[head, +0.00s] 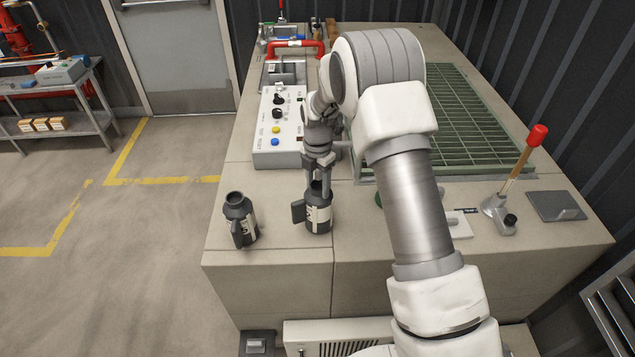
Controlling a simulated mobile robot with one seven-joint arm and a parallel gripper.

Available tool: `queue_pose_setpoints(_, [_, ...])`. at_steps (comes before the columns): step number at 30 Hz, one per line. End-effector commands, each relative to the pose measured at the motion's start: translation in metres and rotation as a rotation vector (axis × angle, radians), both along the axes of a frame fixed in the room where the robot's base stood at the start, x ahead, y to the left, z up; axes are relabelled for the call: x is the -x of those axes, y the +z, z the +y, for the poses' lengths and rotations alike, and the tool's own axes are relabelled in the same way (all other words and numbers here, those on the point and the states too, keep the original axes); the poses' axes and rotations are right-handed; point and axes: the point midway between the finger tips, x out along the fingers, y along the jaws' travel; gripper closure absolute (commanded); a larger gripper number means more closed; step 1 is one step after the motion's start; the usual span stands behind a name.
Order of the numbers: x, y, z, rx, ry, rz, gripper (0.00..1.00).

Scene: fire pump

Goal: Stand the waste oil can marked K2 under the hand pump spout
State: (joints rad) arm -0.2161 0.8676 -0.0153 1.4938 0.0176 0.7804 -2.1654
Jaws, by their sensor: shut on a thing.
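Two dark grey cans with pale labels are near the front left of the bench. My gripper (319,182) points down and is shut on the right can (319,216) at its top. This can is upright, with its handle to the left; I cannot tell whether its base touches the bench. The left can (241,222) stands apart from it, near the left edge. The label markings are too small to read surely, so I cannot tell which is K2. The hand pump (500,208), with a red-knobbed lever (524,151), stands at the right. Its dark outlet end is small.
A control box (279,128) and a green grating (470,120) lie behind. A white plate (457,224) and dark plate (557,206) flank the pump.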

Motion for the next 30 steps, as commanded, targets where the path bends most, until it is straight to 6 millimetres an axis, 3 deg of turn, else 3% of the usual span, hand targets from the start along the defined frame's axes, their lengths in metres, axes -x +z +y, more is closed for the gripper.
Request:
queue_pose_setpoints(12, [-0.0006,-0.0078,0.0002,0.000,0.000,-0.001,1.00])
queue_pose_setpoints(13, [-0.0003,-0.0071,0.0003,0.001,0.000,-0.001,0.39])
queue_pose_setpoints(17, [-0.0001,-0.0065,0.0003,0.001,0.000,-0.001,0.16])
queue_pose_setpoints(30, [-0.0010,0.0016,0.0006,0.000,0.001,-0.003,0.13])
